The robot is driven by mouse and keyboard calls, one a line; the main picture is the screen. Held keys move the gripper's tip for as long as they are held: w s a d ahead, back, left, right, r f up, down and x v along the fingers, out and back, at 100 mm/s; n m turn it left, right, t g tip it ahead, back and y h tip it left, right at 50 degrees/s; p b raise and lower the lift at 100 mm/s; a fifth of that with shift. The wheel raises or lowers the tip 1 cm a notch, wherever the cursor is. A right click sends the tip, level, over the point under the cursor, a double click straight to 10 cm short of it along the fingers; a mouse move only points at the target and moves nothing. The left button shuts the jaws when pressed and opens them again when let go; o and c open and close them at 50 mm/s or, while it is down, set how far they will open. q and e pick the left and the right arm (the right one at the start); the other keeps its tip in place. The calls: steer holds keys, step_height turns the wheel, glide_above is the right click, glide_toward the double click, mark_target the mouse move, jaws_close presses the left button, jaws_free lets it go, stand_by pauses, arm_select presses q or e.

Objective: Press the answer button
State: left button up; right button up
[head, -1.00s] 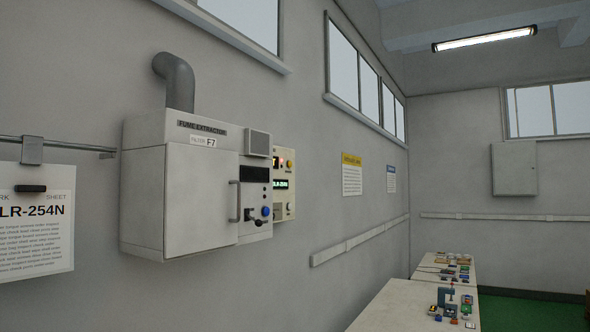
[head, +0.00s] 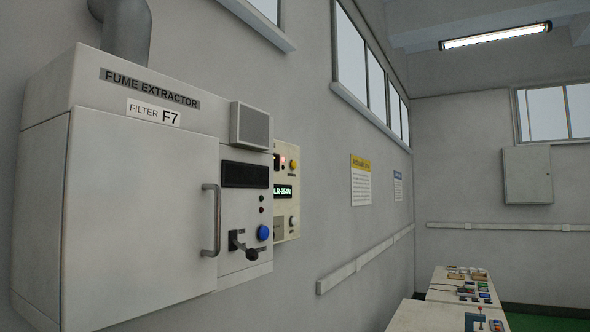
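A cream wall panel (head: 286,222) is mounted just beyond the fume extractor, which partly hides it. It carries a green-lit display (head: 283,192) ending in "LR-254N", a small red light (head: 283,161), a yellow round button (head: 293,165) and a pale round knob or button (head: 293,221). The labels by these are too small to read, so I cannot tell which is the answer button. The nearer fume extractor (head: 150,200) has a blue round button (head: 263,233) and a black lever (head: 243,246). Neither of my grippers is in view.
The fume extractor juts from the left wall, with a door handle (head: 211,220) sticking out. Workbenches (head: 424,316) with small parts stand at the lower right. A grey wall box (head: 527,175) hangs on the far wall.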

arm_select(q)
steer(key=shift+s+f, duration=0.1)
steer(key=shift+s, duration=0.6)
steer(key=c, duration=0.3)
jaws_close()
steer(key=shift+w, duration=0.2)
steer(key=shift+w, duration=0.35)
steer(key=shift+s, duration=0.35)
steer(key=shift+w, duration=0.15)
